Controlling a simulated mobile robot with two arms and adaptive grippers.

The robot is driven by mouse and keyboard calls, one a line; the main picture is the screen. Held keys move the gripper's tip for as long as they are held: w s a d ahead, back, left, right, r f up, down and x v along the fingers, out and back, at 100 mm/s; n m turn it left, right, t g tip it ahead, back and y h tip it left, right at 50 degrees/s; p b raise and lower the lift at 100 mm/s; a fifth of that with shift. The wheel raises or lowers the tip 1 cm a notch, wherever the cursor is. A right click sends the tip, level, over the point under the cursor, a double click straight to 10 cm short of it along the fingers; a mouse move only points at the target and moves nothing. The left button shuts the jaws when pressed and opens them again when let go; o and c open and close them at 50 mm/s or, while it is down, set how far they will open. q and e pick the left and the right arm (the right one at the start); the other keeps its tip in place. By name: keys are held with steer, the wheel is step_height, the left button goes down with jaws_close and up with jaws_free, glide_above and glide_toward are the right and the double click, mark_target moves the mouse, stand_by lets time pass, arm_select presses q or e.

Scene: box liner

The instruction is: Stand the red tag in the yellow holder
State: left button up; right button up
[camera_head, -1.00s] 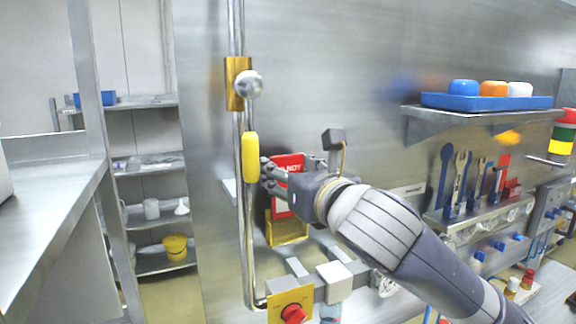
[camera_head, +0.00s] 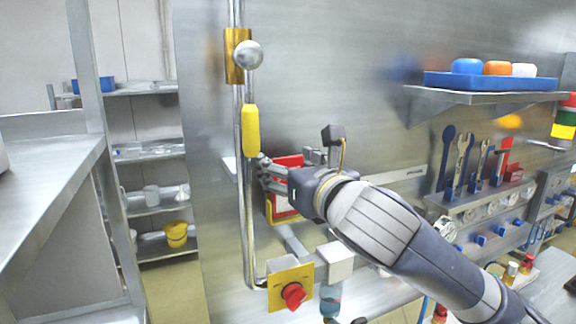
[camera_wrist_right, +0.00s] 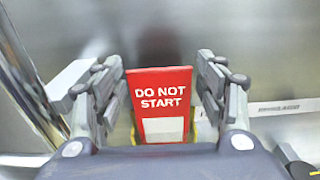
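The red tag, lettered "DO NOT START" with a pale panel below, shows in the wrist view (camera_wrist_right: 160,88) and partly in the head view (camera_head: 283,203). It stands nearly upright with its lower part in the yellow holder (camera_head: 270,212) on the steel wall. Yellow edges of the holder show beside the tag's lower part in the wrist view. My right gripper (camera_head: 270,173) is at the tag; its fingers (camera_wrist_right: 160,75) are on either side of it, with narrow gaps at both edges. It looks open. The fingers hide part of the tag in the head view. My left gripper is not in view.
A vertical steel pipe with a yellow grip (camera_head: 250,131) runs close left of my right gripper. A yellow plate with a red knob (camera_head: 293,295) sits below. A shelf with a blue tray (camera_head: 490,82) and a tool rack (camera_head: 480,203) are to the right.

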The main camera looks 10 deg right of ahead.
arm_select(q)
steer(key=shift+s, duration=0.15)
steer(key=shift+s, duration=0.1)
arm_select(e)
steer(key=v, duration=0.7)
steer(key=shift+s, duration=0.25)
